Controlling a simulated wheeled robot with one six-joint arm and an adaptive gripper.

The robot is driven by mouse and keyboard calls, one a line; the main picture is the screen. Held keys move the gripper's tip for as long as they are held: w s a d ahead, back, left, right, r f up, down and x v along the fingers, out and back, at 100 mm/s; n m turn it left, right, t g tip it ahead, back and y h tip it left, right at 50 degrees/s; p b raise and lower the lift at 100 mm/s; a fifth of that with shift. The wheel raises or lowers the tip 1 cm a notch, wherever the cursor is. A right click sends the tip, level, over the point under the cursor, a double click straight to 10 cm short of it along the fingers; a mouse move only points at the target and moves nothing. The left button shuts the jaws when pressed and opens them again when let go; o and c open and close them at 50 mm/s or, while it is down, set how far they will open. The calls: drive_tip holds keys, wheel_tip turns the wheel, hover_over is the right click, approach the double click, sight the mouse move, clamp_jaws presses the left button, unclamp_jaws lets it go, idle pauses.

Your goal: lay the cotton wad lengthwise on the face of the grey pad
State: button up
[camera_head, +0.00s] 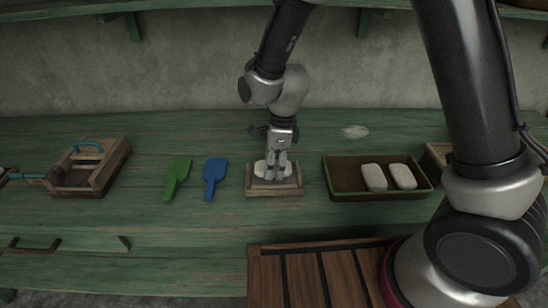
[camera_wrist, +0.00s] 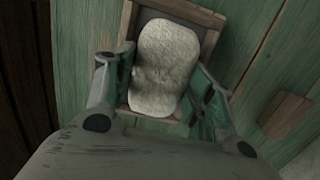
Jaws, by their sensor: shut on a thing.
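The cotton wad (camera_wrist: 165,68) is an off-white, rounded oblong. In the wrist view it lies between the two fingers of my gripper (camera_wrist: 157,78), its long side running away from the wrist. My gripper (camera_head: 275,168) is shut on the wad, and points straight down in the head view. There the wad (camera_head: 260,168) shows around the fingertips, over a small wooden-framed block (camera_head: 273,192). A strip of grey face shows inside the frame beside the wad; this appears to be the grey pad (camera_wrist: 207,38). The wad hides most of it. I cannot tell whether they touch.
A brown tray (camera_head: 385,192) with a green rim stands to the right, holding two pale oblong wads (camera_head: 388,177). A blue paddle (camera_head: 214,178) and a green paddle (camera_head: 176,178) lie to the left. A wooden box (camera_head: 75,187) with a blue handle stands farther left.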

idle(0.3)
drive_tip(key=o, duration=1.2)
drive_tip(key=shift+c, duration=0.2)
drive_tip(key=shift+r, duration=3.95)
